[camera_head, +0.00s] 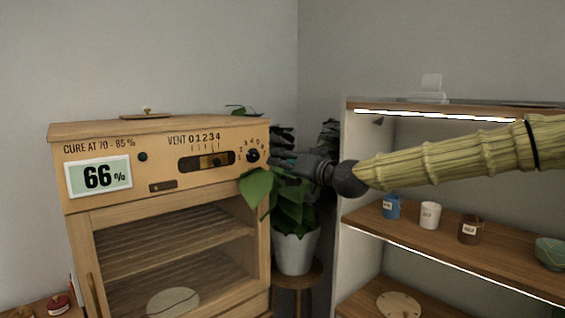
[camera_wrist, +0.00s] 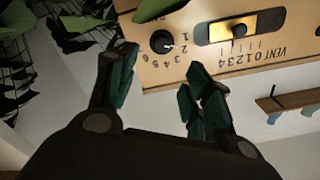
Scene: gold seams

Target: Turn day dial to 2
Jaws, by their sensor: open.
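The day dial is a small black round knob (camera_head: 252,155) at the right end of the wooden cabinet's front panel, ringed by numbers. In the wrist view, the dial (camera_wrist: 162,42) appears upside down, with a white mark on its right side toward the low numbers; I cannot tell exactly which number it meets. My gripper (camera_head: 273,161) is just right of the dial in the head view. In the wrist view, my gripper (camera_wrist: 158,72) is open, with its dark green fingers apart and the dial beyond the gap. No contact with the dial shows.
A potted plant (camera_head: 296,245) stands close below my gripper, with leaves near the panel. A shelf (camera_head: 450,245) with cups is at right.

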